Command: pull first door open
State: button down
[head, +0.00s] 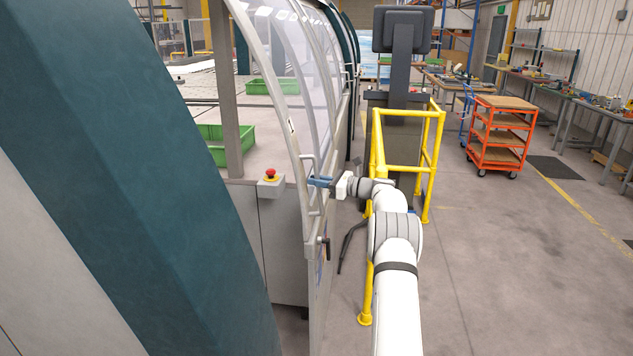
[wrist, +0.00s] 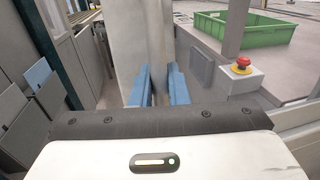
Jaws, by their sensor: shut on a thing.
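The first door (head: 277,88) has a curved grey frame with clear panes. Its near edge stands apart from the teal machine side, and the inside shows through the gap. My gripper (head: 315,181) is at a grey upright bar handle (head: 304,170) on the door's near edge, about halfway up. Its blue fingers are shut on the handle. In the wrist view, the two blue fingers (wrist: 157,86) are on either side of a pale upright part of the door (wrist: 145,35). The exact contact is hidden between the fingers.
A teal machine side (head: 110,150) fills the left. A red emergency stop button (head: 270,173) and green crates (head: 222,143) lie beyond the gap. A yellow guard rail (head: 377,150) surrounds a dark control stand (head: 402,75) close to my arm. The floor at right is clear toward an orange cart (head: 500,135).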

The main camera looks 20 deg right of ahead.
jog(key=shift+w+d, duration=0.25)
jog(key=shift+w, duration=0.2)
jog(key=c, duration=1.5)
grip_release()
jog(key=shift+o, duration=0.2)
jog(key=b+v, duration=0.2)
jog(key=v, duration=0.5)
jog(key=shift+s+d, duration=0.25)
jog(key=shift+d, duration=0.05)
